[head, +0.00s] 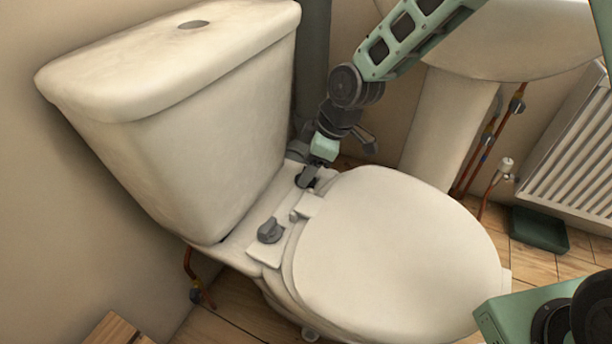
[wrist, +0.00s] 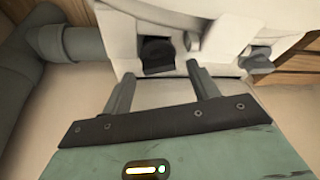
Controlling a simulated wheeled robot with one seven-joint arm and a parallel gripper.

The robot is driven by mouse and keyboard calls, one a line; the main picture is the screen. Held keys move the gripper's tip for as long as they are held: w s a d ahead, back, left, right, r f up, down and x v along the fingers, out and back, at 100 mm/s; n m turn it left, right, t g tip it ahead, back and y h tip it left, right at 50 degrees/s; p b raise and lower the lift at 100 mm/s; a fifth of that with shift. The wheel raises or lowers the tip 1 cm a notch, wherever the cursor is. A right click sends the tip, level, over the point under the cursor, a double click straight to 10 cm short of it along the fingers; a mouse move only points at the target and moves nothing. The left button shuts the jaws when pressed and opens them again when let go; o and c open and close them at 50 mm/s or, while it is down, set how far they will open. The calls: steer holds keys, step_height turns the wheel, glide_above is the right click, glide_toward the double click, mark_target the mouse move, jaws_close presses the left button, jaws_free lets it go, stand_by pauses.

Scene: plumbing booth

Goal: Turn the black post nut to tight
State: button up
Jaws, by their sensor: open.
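The black post nut (wrist: 157,50) sits on the white toilet hinge plate in the wrist view. It lies just past my fingertips, between their lines. My gripper (wrist: 160,76) is open with nothing between its fingers. In the head view my gripper (head: 308,177) points down at the far hinge, behind the lid, and largely hides the black nut. A grey winged nut (head: 270,230) stands on the near hinge plate. It also shows at the right in the wrist view (wrist: 258,60). I cannot tell whether the fingers touch the black nut.
The cistern (head: 190,120) rises close on the left of my gripper, and the closed lid (head: 400,250) lies to its right. A basin pedestal (head: 447,130), copper pipes, a radiator (head: 575,140) and a dark green tray (head: 538,230) are at the right.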

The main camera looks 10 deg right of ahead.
steer(key=shift+x, duration=0.8)
steer(key=shift+c, duration=0.3)
steer(key=c, duration=0.9)
steer(key=shift+c, duration=0.2)
steer(key=shift+m, duration=0.4)
steer(key=m+t+p, duration=0.1)
steer(key=m, duration=0.1)
steer(key=m+h+p, duration=0.1)
steer(key=m, duration=0.1)
steer(key=shift+s+a+r+m+t, duration=0.1)
steer(key=shift+r+m+t, duration=0.05)
steer(key=shift+m+t, duration=0.2)
steer(key=m+p, duration=0.2)
steer(key=m, duration=0.1)
steer(key=shift+t+h+p, duration=0.35)
steer(key=shift+h+p, duration=0.05)
steer(key=shift+m+h+p, duration=0.3)
steer(key=shift+m+p, duration=0.45)
